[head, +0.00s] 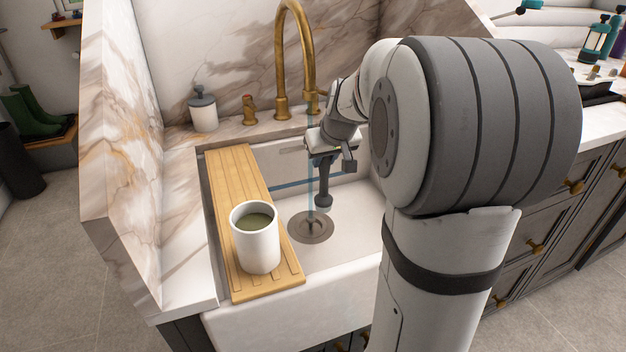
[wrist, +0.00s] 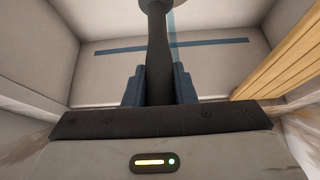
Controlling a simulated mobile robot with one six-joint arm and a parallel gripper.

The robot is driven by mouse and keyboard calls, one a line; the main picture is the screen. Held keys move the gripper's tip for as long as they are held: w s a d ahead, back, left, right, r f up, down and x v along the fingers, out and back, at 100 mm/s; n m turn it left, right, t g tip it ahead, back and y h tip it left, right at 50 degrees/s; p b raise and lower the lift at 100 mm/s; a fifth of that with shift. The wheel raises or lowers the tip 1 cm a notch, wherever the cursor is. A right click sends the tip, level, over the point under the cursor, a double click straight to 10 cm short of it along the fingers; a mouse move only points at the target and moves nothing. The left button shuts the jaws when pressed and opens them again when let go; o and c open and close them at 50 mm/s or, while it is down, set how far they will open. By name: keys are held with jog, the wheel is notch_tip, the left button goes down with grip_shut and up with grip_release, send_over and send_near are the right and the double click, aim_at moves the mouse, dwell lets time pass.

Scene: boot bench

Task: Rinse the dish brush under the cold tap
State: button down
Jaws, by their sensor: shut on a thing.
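My gripper (head: 322,160) is shut on the dark handle of the dish brush (head: 323,187) and holds it inside the sink, head down. In the wrist view the brush handle (wrist: 157,60) stands between my blue fingers (wrist: 158,92); its round head is partly cut off at the top edge. The brass tap (head: 283,60) arches over the sink. A thin, pale blue water stream (head: 311,130) falls from it toward the drain. The stream (wrist: 171,22) passes right beside the brush in the wrist view; I cannot tell whether it touches the head.
A wooden board (head: 232,175) lies across the sink's left side. A white cup with greenish contents (head: 256,245) stands on it. The drain (head: 311,227) is open below the brush. A soap dispenser (head: 203,110) and a brass handle (head: 249,110) stand behind the sink.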

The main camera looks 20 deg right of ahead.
jog(key=s, duration=0.2)
jog(key=s+d+b, duration=0.1)
jog(key=s, duration=0.1)
jog(key=shift+s, duration=0.3)
dwell(1.2)
jog(key=s+d+r+p, duration=0.1)
jog(key=s+r, duration=0.3)
jog(key=s, duration=0.1)
dwell(0.4)
dwell(0.4)
